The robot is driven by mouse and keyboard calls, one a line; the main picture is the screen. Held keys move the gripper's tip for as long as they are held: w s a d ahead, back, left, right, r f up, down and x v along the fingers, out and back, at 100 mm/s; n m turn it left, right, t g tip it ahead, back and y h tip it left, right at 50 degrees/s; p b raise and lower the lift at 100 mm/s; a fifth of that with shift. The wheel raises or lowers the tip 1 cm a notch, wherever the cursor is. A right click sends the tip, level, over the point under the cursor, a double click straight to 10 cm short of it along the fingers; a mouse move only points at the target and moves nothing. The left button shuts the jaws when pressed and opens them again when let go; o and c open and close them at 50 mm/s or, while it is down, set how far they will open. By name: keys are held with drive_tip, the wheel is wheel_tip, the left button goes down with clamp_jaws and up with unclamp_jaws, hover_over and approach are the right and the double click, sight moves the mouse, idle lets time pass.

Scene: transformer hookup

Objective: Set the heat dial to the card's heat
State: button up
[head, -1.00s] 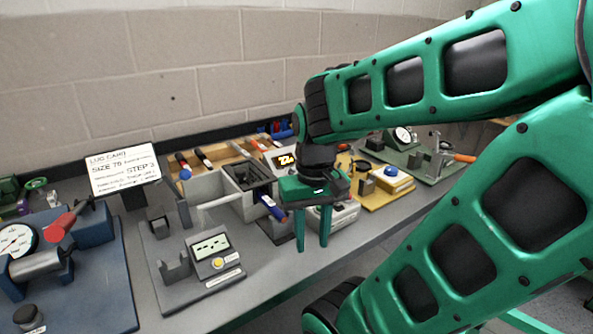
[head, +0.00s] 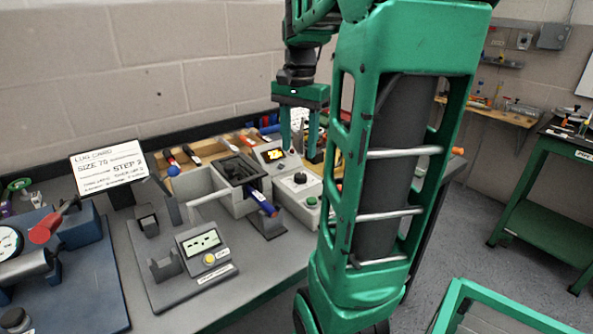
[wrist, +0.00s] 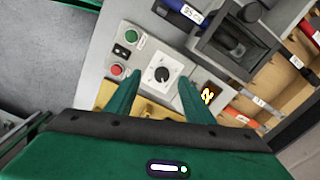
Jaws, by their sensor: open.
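The heat dial (head: 300,178) is a round black knob on a white plate, on a grey control box. In the wrist view the dial (wrist: 162,74) lies between my fingertips, and its white pointer line is small. The lit yellow display (head: 273,155) stands beside it; I cannot read its digits surely. The lug card (head: 110,173) stands at the left and reads size 70 and step 2; its heat line is too small to read. My gripper (head: 299,150) is open and empty, pointing down above the box, apart from the dial as far as I can tell.
Green (wrist: 129,34) and red (wrist: 117,70) buttons sit on the same box beside the dial. A grey crucible-like unit with a blue handle (head: 261,202) stands left of it. A meter with a yellow button (head: 203,245) is nearer the front. My arm hides the bench's right part.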

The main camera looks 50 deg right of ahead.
sight(300, 175)
drive_tip(key=shift+m, duration=0.8)
drive_tip(key=f, duration=0.3)
drive_tip(key=w+d+f, duration=0.1)
drive_tip(key=f, duration=0.2)
drive_tip(key=d+f, duration=0.1)
drive_tip(key=f, duration=0.2)
drive_tip(key=shift+w+d+f, duration=0.15)
drive_tip(key=shift+d+f, duration=0.1)
drive_tip(key=shift+f, duration=0.05)
drive_tip(key=shift+c, duration=0.3)
drive_tip(key=c, duration=1)
